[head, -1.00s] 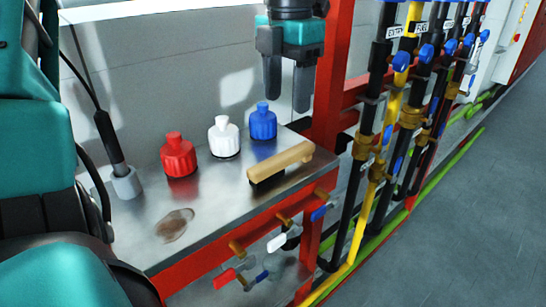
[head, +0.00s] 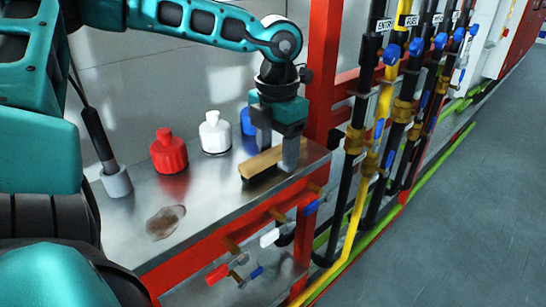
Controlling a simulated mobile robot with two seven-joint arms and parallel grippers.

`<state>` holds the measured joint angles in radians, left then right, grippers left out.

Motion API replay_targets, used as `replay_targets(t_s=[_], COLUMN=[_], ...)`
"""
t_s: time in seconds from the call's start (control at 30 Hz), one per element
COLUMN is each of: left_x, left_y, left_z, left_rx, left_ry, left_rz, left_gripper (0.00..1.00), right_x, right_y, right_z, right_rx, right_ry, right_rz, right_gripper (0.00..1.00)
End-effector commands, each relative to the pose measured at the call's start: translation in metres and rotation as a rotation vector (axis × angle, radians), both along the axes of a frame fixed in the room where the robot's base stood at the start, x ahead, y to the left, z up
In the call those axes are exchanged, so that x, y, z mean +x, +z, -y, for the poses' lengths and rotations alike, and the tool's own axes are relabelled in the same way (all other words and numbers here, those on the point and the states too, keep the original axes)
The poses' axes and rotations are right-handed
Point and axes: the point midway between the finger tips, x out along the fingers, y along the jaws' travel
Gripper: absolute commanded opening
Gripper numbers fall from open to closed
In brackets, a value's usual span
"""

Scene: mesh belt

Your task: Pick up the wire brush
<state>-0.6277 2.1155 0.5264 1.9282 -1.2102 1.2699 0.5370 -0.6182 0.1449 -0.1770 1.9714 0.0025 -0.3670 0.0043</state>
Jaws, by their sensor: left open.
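The wire brush (head: 262,160) has a tan wooden handle and dark bristles. It lies bristles down near the front right edge of the metal bench (head: 215,200). My left gripper (head: 277,158) reaches down over its right part. The grey fingers are apart, one on the far side and one on the near side of the handle. The near finger hides the brush's right end. I cannot tell whether either finger touches it. My right gripper is not in view.
A red bottle (head: 169,153), a white bottle (head: 214,134) and a partly hidden blue bottle (head: 247,122) stand behind the brush. A brown stain (head: 165,222) marks the bench. Valves (head: 270,237) line its front, and a red post (head: 322,80) and pipes (head: 362,130) stand to the right.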

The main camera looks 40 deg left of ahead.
Motion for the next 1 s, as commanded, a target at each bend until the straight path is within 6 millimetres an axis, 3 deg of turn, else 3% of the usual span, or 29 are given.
replay_targets(t_s=[0.23, 0.8, 1.0], left_x=[0.0001, 0.0002, 0.0003], left_y=[-0.001, -0.0007, -0.0004], left_z=[0.0001, 0.0, 0.0], left_rx=[0.0, 0.0, 0.0], left_ry=[0.0, 0.0, 0.0], left_rz=[0.001, 0.001, 0.001], left_gripper=[0.58, 0.03, 0.02], right_x=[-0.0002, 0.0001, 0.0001], right_y=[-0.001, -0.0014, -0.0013], right_z=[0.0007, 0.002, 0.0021], right_rx=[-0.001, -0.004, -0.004], right_ry=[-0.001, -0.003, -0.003], right_rz=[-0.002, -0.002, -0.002], right_gripper=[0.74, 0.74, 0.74])
